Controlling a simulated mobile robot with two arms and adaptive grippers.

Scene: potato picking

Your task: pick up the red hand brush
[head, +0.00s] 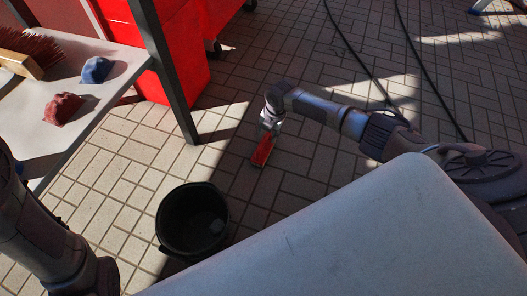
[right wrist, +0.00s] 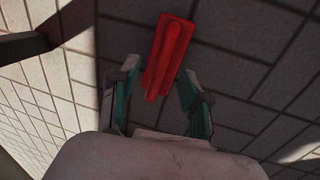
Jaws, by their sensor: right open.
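The red hand brush (head: 263,150) is on the tiled floor in the head view, right below my right gripper (head: 270,122). In the right wrist view the brush (right wrist: 170,50) runs lengthwise away from me, slightly tilted. The fingers of my right gripper (right wrist: 158,78) are open, one on each side of the brush's near end, with gaps visible. I cannot tell how far the fingertips are above the floor. My left arm shows at the lower left of the head view, but its gripper is not visible.
A black bucket (head: 165,225) stands on the floor left of the brush. A white table (head: 115,62) at the left holds a broom head (head: 30,55), a blue lump (head: 96,70) and a dark red lump (head: 62,108). Red bins (head: 185,60) stand behind. Dark cables (head: 350,50) cross the floor.

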